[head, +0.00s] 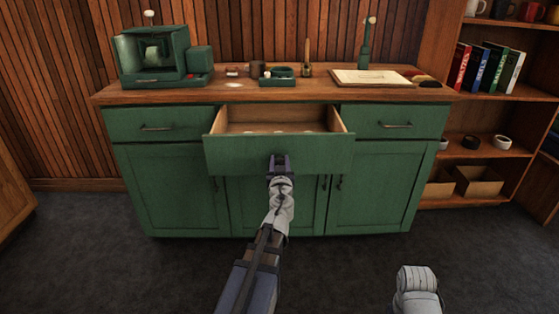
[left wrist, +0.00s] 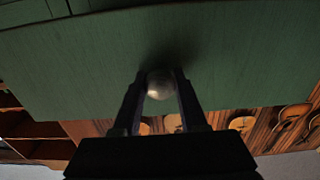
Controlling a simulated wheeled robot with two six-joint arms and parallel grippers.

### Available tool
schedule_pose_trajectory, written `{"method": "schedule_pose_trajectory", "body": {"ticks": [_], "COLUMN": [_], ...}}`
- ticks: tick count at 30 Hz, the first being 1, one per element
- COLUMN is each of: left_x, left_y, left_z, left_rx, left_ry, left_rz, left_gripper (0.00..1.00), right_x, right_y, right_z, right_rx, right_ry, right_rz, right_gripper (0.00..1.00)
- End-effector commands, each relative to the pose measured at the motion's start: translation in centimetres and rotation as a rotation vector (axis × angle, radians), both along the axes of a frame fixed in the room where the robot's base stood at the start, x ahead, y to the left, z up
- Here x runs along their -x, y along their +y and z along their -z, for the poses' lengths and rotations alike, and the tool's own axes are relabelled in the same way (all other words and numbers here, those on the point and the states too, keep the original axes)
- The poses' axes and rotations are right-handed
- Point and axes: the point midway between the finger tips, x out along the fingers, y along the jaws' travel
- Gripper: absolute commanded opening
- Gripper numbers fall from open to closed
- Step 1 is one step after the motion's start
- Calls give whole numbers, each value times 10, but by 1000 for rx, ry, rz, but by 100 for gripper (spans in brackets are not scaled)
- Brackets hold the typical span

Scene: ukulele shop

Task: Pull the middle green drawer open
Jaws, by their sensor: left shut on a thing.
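The middle green drawer (head: 236,152) stands pulled out of the green cabinet, and its wooden inside shows from above. A few pale items lie in it, too small to make out. My left gripper (head: 280,162) is at the middle of the drawer front. In the left wrist view my left gripper (left wrist: 160,88) is shut on a round pale knob (left wrist: 160,84) on the green drawer front (left wrist: 80,60). In the head view the gripper hides the knob. Part of my right arm shows at the bottom right, and its gripper fingers cannot be made out.
The left drawer (head: 158,124) and right drawer (head: 394,122) beside it are shut. The wooden countertop (head: 215,92) holds a green machine (head: 150,56), small tools and a board (head: 370,77). A bookshelf (head: 500,96) stands at right. The dark floor in front is clear.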

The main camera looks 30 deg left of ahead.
Motion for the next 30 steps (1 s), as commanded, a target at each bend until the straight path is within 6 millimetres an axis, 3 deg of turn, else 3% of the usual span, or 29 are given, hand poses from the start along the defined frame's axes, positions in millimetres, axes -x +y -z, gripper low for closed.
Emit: {"method": "schedule_pose_trajectory", "body": {"ticks": [11,12,18,20,30], "left_x": [1,1,1,1,4], "left_y": [0,0,0,-1,-3], "left_z": [0,0,0,0,0], "left_rx": [-1,-1,-1,-1,-1], "left_ry": [1,1,1,1,1], "left_rz": [-1,-1,-1,-1,0], "left_gripper": [0,44,67,71,71], "right_x": [0,0,0,0,0], "right_y": [0,0,0,0,0], "right_z": [0,0,0,0,0], "right_rx": [0,0,0,0,0], "right_ry": [0,0,0,0,0], "right_rz": [0,0,0,0,0], "right_gripper": [50,50,50,50,50]}}
